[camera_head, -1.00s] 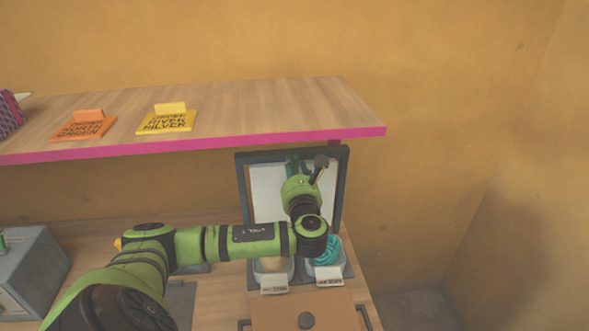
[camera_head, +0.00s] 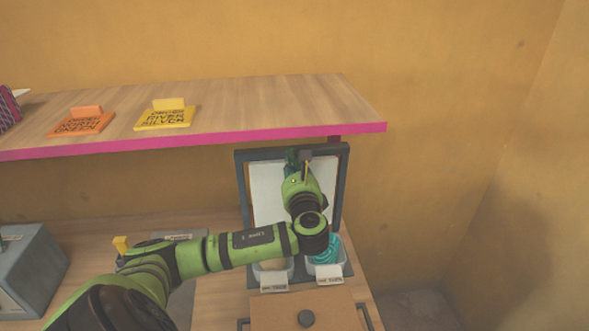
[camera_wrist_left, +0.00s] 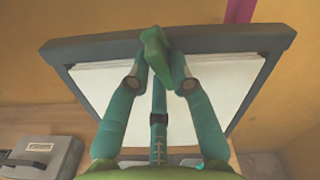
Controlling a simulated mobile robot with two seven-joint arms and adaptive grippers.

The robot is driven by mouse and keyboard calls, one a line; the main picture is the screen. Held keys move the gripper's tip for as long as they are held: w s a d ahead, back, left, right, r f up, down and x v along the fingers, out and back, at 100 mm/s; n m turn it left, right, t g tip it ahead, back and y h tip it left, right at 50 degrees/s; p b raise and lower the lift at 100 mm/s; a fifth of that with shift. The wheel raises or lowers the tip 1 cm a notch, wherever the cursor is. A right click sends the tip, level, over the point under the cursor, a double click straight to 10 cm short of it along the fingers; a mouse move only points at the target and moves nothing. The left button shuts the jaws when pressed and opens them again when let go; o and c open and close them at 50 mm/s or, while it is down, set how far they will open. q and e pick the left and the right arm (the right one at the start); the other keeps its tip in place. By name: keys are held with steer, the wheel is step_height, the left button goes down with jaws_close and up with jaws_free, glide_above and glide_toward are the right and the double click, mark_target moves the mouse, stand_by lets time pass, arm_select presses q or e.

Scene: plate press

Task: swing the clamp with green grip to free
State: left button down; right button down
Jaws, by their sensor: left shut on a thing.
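The clamp's green grip (camera_wrist_left: 155,50) shows at the top middle of the left wrist view, in front of the top bar of a dark grey frame (camera_wrist_left: 80,48). My left gripper (camera_wrist_left: 160,74) has its two teal fingers closed in on the grip from both sides. In the head view the left gripper (camera_head: 294,160) is at the upper part of the same frame (camera_head: 342,190), mostly hidden by my wrist. A white sheet or plate (camera_head: 265,190) fills the frame. The clamp's pivot is hidden. My right gripper is not in view.
A wooden shelf (camera_head: 250,108) with a pink edge overhangs just above the frame. Two bins, one with teal contents (camera_head: 328,250), stand below my wrist. A grey box (camera_head: 30,265) is at left.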

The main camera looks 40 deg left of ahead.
arm_select(q)
steer(key=n+b, duration=0.1)
steer(key=n, duration=0.2)
steer(key=n+b, duration=0.1)
steer(key=n, duration=0.2)
steer(key=shift+w+d+f+n+b, duration=0.1)
steer(key=shift+f+n+b, duration=0.1)
steer(key=shift+n+b, duration=0.1)
steer(key=n+b, duration=0.2)
steer(key=n, duration=0.2)
steer(key=shift+w+r+n+b, duration=0.15)
steer(key=shift+n+b, duration=0.45)
steer(key=shift+n, duration=0.6)
steer(key=c, duration=1.1)
jaws_free()
steer(key=shift+d, duration=0.1)
steer(key=shift+d, duration=0.15)
steer(key=v, duration=1.1)
steer(key=shift+s+d, duration=0.25)
steer(key=shift+s, duration=0.1)
